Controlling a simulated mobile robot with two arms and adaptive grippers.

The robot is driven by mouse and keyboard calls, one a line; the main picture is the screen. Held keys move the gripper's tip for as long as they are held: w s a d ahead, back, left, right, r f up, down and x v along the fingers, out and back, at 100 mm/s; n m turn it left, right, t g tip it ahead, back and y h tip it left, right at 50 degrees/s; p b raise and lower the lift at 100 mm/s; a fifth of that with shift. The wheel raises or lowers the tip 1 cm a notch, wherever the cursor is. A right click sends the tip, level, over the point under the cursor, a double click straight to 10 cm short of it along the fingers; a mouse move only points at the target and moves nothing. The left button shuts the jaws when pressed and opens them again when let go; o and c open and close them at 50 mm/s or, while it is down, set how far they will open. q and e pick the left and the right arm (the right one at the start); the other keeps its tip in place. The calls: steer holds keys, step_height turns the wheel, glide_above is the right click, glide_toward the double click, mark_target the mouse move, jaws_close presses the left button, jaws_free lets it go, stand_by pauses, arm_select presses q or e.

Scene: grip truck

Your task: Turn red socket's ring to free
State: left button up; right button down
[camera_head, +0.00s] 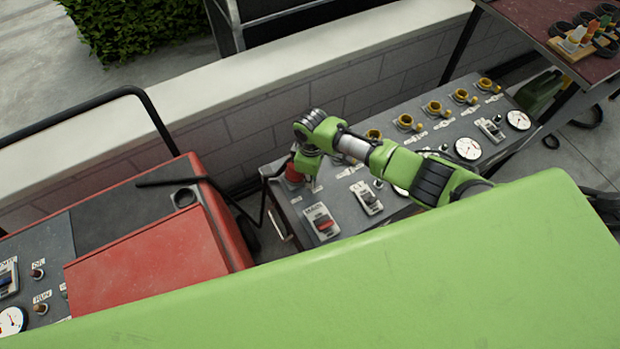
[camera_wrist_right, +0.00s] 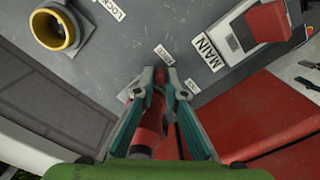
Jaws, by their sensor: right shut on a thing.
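The red socket (camera_head: 294,174) stands at the left end of the grey panel in the head view, partly hidden by my right arm. In the right wrist view the red socket (camera_wrist_right: 150,128) shows between and behind the fingers, its red ring partly covered. My right gripper (camera_wrist_right: 160,78) is shut on the red socket's ring, fingers pointing at the panel face. Small labels lie just beyond the fingertips, too small to read surely. The ring's exact turn angle cannot be told. My left gripper is in neither view.
The panel (camera_head: 330,187) carries a MAIN switch (camera_head: 321,222) with a red lever, another switch (camera_head: 367,198), gauges (camera_head: 468,148) and a row of yellow sockets (camera_head: 433,108). A red machine (camera_head: 160,262) stands left of it. A low wall (camera_head: 270,112) runs behind.

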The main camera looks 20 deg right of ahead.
steer(key=shift+w, duration=0.1)
steer(key=c, duration=2)
jaws_free()
steer(key=shift+c, duration=0.2)
steer(key=shift+r, duration=0.1)
step_height(320, 180, up, 12)
